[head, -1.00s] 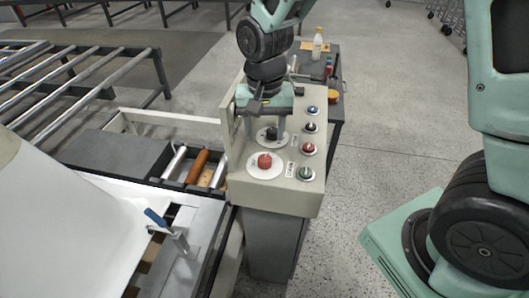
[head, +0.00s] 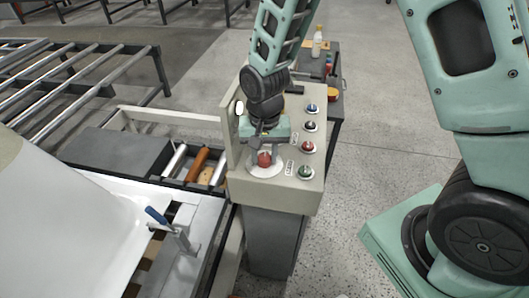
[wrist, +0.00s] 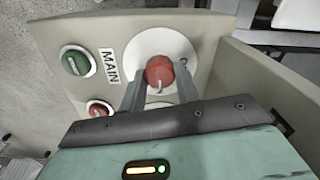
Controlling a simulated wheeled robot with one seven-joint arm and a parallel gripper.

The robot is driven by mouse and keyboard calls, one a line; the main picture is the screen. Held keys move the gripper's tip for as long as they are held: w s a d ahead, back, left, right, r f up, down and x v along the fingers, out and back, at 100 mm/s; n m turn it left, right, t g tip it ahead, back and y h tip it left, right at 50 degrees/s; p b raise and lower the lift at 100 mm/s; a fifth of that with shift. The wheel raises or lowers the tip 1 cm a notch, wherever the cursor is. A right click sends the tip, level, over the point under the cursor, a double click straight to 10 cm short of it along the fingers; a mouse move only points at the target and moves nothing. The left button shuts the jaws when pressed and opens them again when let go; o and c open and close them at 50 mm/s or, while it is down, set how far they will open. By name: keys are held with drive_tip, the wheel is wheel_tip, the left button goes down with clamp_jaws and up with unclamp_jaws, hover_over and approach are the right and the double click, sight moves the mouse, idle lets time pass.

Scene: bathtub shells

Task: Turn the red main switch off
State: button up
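The red main switch (head: 264,159) is a round knob on a white disc at the near end of the beige control panel (head: 285,200). In the wrist view the red main switch (wrist: 158,72) shows a white pointer line toward the bottom of the picture, and a MAIN label (wrist: 110,64) is beside its disc. My gripper (head: 264,150) is over the switch. In the wrist view my gripper (wrist: 161,78) has its fingers apart, one on each side of the knob. They look open around it; firm contact cannot be made out.
Small green (head: 306,172), red (head: 308,147), black (head: 311,126) and blue (head: 313,108) knobs line the panel's right side. A raised panel wall (wrist: 260,75) stands close to my gripper. A dark cart (head: 335,110) with bottles is behind; the floor at right is clear.

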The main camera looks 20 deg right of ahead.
drive_tip(key=shift+n, duration=0.3)
drive_tip(key=shift+c, duration=0.3)
drive_tip(key=n, duration=0.3)
drive_tip(key=shift+n, duration=0.3)
drive_tip(key=n+p, duration=0.1)
drive_tip(key=n, duration=0.3)
drive_tip(key=shift+n, duration=0.3)
drive_tip(key=n, duration=0.4)
drive_tip(key=shift+a+r+p, duration=0.1)
drive_tip(key=shift+p, duration=0.3)
drive_tip(key=n+p, duration=0.1)
drive_tip(key=n, duration=0.4)
drive_tip(key=o, duration=1)
